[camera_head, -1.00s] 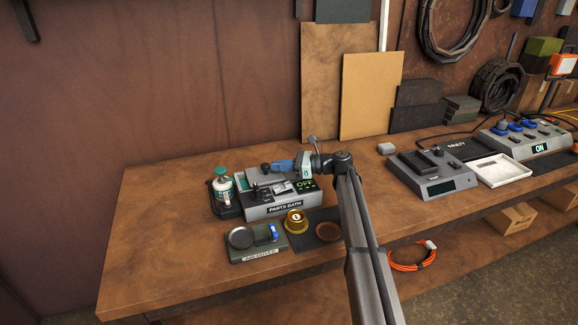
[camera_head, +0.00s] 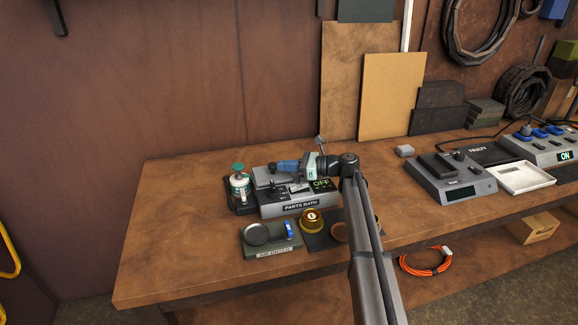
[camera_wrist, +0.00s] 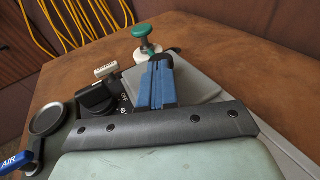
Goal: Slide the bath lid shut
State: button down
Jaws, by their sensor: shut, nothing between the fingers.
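The grey parts bath (camera_head: 287,209) stands on the bench with its green OFF display (camera_head: 321,184) facing forward. Its flat grey lid (camera_head: 262,178) lies over the left part of the top; in the wrist view the lid (camera_wrist: 203,88) shows beneath and beside the fingers. No teal opening shows at the left end now. My gripper (camera_head: 275,166) is shut and empty, with blue fingers pointing left low over the lid. In the wrist view my gripper (camera_wrist: 162,60) ends at a dark piece; I cannot tell whether they touch. My wrist hides part of the bath.
A green-topped bottle (camera_head: 239,183) stands close left of the bath. In front are the air dryer (camera_head: 272,245), a brass-coloured cup (camera_head: 311,219) and a brown round dish (camera_head: 340,232). A grey tester (camera_head: 444,178) and white tray (camera_head: 522,178) stand right. Bench at far left is clear.

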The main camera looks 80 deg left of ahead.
jog(key=shift+s, duration=0.35)
jog(key=v, duration=1.4)
jog(key=shift+w, duration=0.35)
